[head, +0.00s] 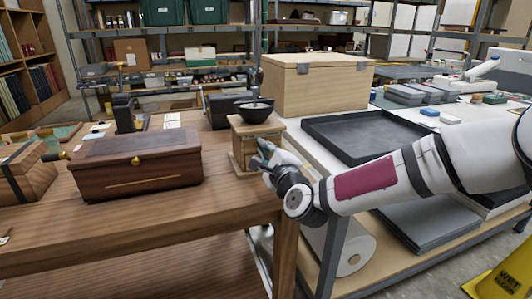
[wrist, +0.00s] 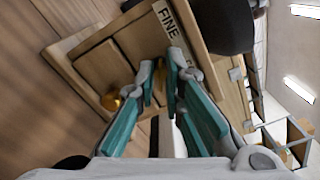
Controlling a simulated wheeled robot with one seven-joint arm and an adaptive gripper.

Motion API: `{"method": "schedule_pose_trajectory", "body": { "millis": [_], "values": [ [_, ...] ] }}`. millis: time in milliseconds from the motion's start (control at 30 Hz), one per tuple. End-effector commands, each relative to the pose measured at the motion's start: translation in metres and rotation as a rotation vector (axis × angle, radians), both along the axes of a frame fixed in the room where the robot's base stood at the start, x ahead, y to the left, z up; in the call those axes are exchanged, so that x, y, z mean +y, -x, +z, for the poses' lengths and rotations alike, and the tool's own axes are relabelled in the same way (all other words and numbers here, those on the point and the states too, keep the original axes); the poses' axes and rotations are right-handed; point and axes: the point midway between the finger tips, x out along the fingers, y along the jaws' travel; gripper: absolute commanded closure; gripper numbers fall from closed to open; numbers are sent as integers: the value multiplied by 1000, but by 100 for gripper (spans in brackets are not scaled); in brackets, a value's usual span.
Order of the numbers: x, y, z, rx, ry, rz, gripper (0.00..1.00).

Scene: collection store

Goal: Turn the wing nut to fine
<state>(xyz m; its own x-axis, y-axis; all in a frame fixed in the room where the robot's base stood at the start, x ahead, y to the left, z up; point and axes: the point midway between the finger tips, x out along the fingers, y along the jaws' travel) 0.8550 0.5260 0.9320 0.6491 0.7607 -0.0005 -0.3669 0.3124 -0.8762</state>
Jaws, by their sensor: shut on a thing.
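A wooden mill (head: 243,150) with a dark bowl (head: 257,112) on top stands near the right end of the wooden table. In the wrist view its panelled wooden face (wrist: 120,68) fills the upper left, tilted in the picture. A label reading FINE (wrist: 170,22) lies just beyond my fingertips. A round brass knob (wrist: 112,101) sits left of my fingers. My gripper (head: 266,158) is at the mill's right front side. In the wrist view my gripper's teal fingers (wrist: 162,76) are closed in on the wing nut, which they mostly hide; its angle cannot be told.
A dark wooden box (head: 138,168) with a brass crank stands left of the mill on the table (head: 150,225). A pale wooden case (head: 315,88) and a black tray (head: 365,136) are behind and right. A yellow wet-floor sign (head: 500,280) stands at lower right.

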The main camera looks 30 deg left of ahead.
Motion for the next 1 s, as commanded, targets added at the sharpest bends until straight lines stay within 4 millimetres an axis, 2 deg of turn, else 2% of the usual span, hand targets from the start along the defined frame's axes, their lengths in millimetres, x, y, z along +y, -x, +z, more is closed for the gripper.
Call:
{"method": "schedule_pose_trajectory", "body": {
  "millis": [1000],
  "values": [
    [1, 1, -3, -734, 622, 1, 100]
  ]
}}
